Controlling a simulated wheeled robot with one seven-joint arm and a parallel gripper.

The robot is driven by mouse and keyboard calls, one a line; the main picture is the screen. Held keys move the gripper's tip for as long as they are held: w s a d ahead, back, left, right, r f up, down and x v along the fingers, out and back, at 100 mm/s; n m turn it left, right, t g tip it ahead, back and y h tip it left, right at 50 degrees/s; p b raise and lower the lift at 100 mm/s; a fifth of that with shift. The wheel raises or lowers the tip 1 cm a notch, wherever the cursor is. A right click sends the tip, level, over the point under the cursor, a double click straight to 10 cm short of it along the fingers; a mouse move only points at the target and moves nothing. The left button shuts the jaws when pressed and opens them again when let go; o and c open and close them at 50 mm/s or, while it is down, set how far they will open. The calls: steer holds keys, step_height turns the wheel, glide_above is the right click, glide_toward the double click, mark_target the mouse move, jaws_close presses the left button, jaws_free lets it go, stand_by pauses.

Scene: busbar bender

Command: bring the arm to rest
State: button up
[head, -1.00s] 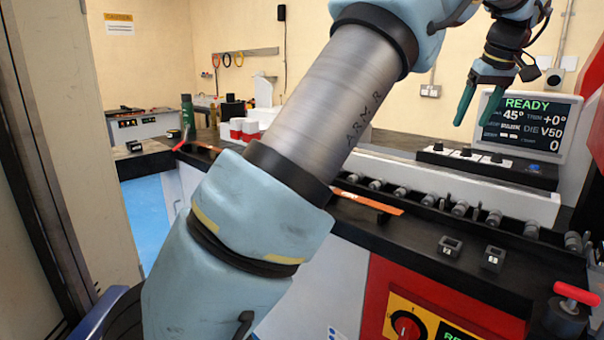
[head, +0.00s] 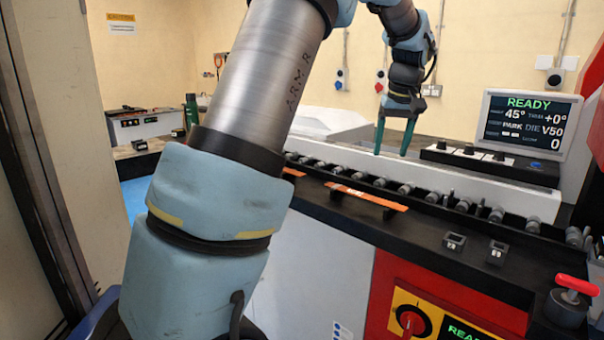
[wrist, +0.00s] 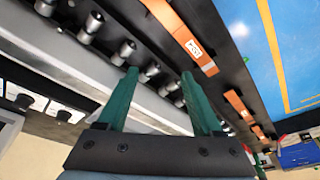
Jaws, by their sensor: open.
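My gripper (head: 395,140) has two green fingers spread apart with nothing between them. In the head view it hangs fingers down near the white wall behind the roller row. It also shows in the wrist view (wrist: 160,95), empty, with the rollers beyond its fingers. My arm is raised and crosses the left and upper middle of the head view, hiding part of the bench behind it.
A row of rollers (head: 405,188) runs along the black bench. An orange copper bar (head: 366,196) lies in front of it. A READY screen (head: 527,125) stands at right, above a knob panel (head: 490,161). A red-handled part (head: 577,288) is at front right.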

steer(key=s+a+f+g, duration=0.1)
steer(key=s+a+f, duration=0.25)
steer(key=a, duration=0.45)
steer(key=s+a+f, duration=0.2)
steer(key=a+f, duration=0.2)
steer(key=a, duration=0.4)
steer(key=s+a+f, duration=0.8)
steer(key=s+a, duration=0.4)
steer(key=s, duration=0.2)
steer(key=shift+m, duration=0.4)
steer(key=shift+w, duration=0.1)
stand_by(4.5)
